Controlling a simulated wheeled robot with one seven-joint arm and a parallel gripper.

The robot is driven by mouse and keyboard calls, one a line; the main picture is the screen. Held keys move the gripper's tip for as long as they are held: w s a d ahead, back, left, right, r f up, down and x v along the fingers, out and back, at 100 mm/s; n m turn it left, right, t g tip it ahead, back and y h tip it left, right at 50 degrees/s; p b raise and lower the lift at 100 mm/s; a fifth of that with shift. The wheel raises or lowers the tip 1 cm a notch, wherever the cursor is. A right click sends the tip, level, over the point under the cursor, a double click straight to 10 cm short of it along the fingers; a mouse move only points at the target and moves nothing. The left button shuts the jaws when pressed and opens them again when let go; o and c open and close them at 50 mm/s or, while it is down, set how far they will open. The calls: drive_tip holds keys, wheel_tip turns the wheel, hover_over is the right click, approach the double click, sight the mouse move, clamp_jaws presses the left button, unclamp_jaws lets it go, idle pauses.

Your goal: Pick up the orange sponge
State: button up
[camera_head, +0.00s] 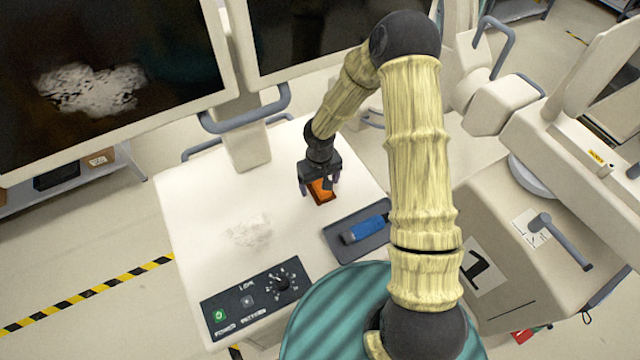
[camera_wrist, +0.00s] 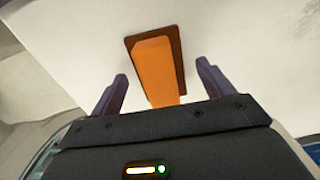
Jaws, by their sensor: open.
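The orange sponge (camera_head: 321,192) lies on the white cart top (camera_head: 190,215), just below my gripper in the head view. In the wrist view the sponge (camera_wrist: 157,70) is a long orange block with a dark brown layer showing around its far end and right edge. My gripper (camera_head: 319,184) points down over it. In the wrist view my gripper (camera_wrist: 160,85) is open, with one finger on each side of the sponge and a visible gap to both. The sponge's near end is hidden behind the gripper body.
A dark grey tray (camera_head: 372,240) with a blue-handled object (camera_head: 366,229) lies to the right and nearer. A black control panel (camera_head: 250,303) is at the cart's front edge. Two monitors (camera_head: 110,80) stand behind. The cart top left of the sponge is mostly free.

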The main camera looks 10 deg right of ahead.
sight(320, 181)
idle(0.4)
drive_tip(key=c, duration=1.1)
drive_tip(key=shift+r, duration=0.1)
drive_tip(key=shift+r, duration=0.5)
wheel_tip(320, 181, up, 5)
drive_tip(key=shift+r+b, duration=0.2)
drive_tip(key=shift+b, duration=0.65)
drive_tip(key=s+d+b, duration=0.1)
drive_tip(key=s+d, duration=0.1)
drive_tip(key=s, duration=0.2)
drive_tip(key=s+d+b, duration=0.2)
drive_tip(key=s, duration=0.3)
drive_tip(key=s+d+b, duration=0.1)
drive_tip(key=s+b, duration=0.1)
drive_tip(key=s, duration=0.3)
drive_tip(key=shift+d+r, duration=0.1)
drive_tip(key=shift+d, duration=0.3)
drive_tip(key=s+d+b, duration=0.1)
drive_tip(key=b, duration=0.1)
drive_tip(key=shift+s+b, duration=0.3)
drive_tip(key=shift+b, duration=0.1)
drive_tip(key=shift+s+r+b, duration=0.1)
drive_tip(key=shift+s+b, duration=0.3)
drive_tip(key=shift+s, duration=0.15)
